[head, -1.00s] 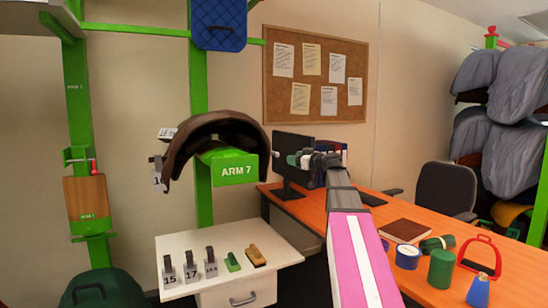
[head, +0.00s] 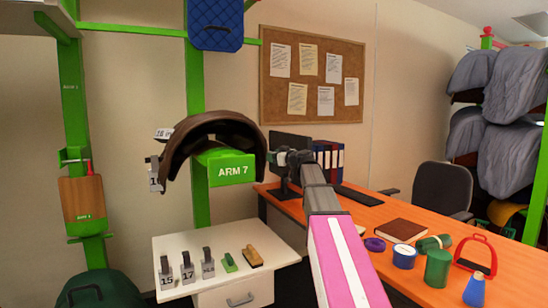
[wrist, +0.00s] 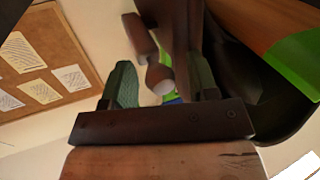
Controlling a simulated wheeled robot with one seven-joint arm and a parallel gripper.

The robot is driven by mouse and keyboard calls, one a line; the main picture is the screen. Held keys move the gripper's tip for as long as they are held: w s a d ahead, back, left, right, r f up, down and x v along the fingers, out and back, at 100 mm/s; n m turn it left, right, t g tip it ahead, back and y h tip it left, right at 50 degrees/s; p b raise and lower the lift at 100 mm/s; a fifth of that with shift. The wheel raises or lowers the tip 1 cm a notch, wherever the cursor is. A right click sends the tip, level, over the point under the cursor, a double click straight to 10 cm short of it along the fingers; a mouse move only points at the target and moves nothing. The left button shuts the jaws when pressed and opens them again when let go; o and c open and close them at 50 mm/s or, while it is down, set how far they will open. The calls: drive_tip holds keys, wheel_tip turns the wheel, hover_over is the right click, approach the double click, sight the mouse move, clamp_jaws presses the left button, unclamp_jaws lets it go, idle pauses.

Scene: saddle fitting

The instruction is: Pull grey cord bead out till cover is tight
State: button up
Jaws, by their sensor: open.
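My gripper (head: 282,157) is just right of the ARM 7 bracket and the brown saddle (head: 212,130) that sits on it in the head view. In the wrist view my gripper (wrist: 162,78) is open, its two green-padded fingers apart. Small rounded brown pieces (wrist: 158,76), one with a pale grey end, show between and beyond the fingers. I cannot tell whether one is the grey cord bead. I cannot tell any contact. Grey covers (head: 485,75) lie over saddles on the rack at the far right. No cord can be made out.
The green ARM 7 bracket (head: 231,170) is close to my gripper. A monitor (head: 290,148) and binders (head: 328,160) stand behind my arm on the orange desk (head: 400,240). A white cabinet (head: 190,248) with numbered pieces stands below the saddle.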

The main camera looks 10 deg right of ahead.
clamp_jaws()
drive_tip(key=s+d, duration=0.3)
drive_tip(key=s, duration=0.5)
drive_tip(key=shift+s, duration=0.4)
unclamp_jaws()
drive_tip(key=shift+w, duration=0.1)
drive_tip(key=v, duration=1)
drive_tip(key=shift+s, duration=0.35)
drive_tip(key=shift+d, duration=0.15)
